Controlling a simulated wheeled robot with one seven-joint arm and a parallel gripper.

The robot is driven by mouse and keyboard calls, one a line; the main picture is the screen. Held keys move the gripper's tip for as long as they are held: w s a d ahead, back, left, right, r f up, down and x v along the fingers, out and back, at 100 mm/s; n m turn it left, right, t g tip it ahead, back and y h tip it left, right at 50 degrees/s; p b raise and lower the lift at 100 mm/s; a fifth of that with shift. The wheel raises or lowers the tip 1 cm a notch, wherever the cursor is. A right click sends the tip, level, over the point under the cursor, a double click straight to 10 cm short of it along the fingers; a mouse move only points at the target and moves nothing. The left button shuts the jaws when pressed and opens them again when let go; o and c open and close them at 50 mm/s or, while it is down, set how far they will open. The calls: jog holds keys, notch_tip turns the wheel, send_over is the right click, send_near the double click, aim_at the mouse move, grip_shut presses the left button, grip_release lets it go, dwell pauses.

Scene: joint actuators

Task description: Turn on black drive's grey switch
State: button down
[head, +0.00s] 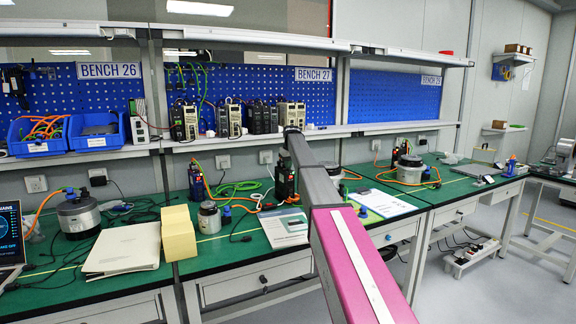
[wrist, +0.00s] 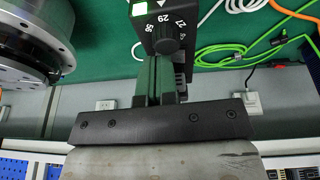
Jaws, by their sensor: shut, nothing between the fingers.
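A black drive (wrist: 200,20) fills the top middle of the wrist view, with a dark grey round knob (wrist: 167,42) ringed by white numbers and a small lit green-white panel (wrist: 139,10). In the head view a black drive (head: 285,180) stands on the green bench by the end of my arm. My gripper (wrist: 160,62) is shut and empty, its fingers just below the knob in the wrist view. I cannot tell whether they touch it. No separate grey switch can be made out. My fingers are not clear in the head view.
A metal round motor (wrist: 35,40) is left of my gripper in the wrist view; green and orange cables (wrist: 292,12) lie right.

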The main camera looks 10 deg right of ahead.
jog(key=shift+a+f, duration=0.1)
jog(key=shift+f, duration=0.05)
jog(key=shift+s+a, duration=0.3)
jog(key=shift+a, duration=0.35)
jog(key=shift+w+r, duration=0.1)
jog(key=shift+r, duration=0.5)
jog(key=w+d+v, duration=0.1)
jog(key=d+v, duration=0.1)
jog(key=v, duration=1.1)
jog(key=shift+w+d+r, duration=0.2)
jog(key=shift+w+d, duration=0.1)
jog(key=shift+w, duration=0.05)
